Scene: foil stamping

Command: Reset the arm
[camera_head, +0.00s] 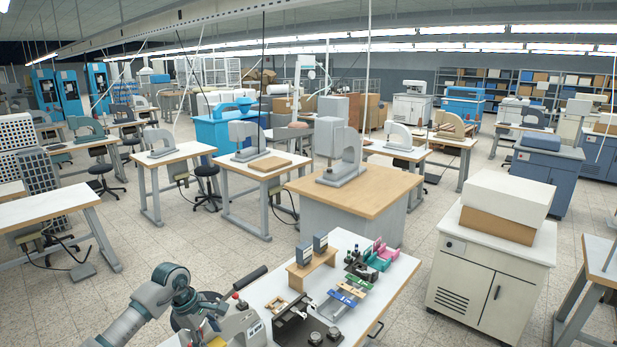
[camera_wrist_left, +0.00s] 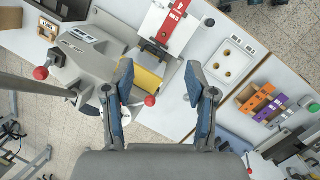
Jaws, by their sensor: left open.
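My left arm (camera_head: 160,293) reaches in from the bottom left of the head view, beside the front-left end of the white worktable (camera_head: 345,243). Its gripper is hard to make out there. In the left wrist view my left gripper (camera_wrist_left: 159,75) is open, its two blue-padded fingers wide apart. Nothing is held between them. Below the fingers are a grey stamping machine (camera_wrist_left: 95,52), a yellow block (camera_wrist_left: 147,78) and a lever with a red ball (camera_wrist_left: 150,101). My right gripper is in neither view.
A red plate (camera_wrist_left: 172,22), a white tray with brass-coloured pieces (camera_wrist_left: 229,62) and an orange holder (camera_wrist_left: 257,99) lie on the table. A wooden stand (camera_head: 311,268) and pink and green holders (camera_head: 378,255) are farther along. A white cabinet (camera_head: 486,276) stands to the right.

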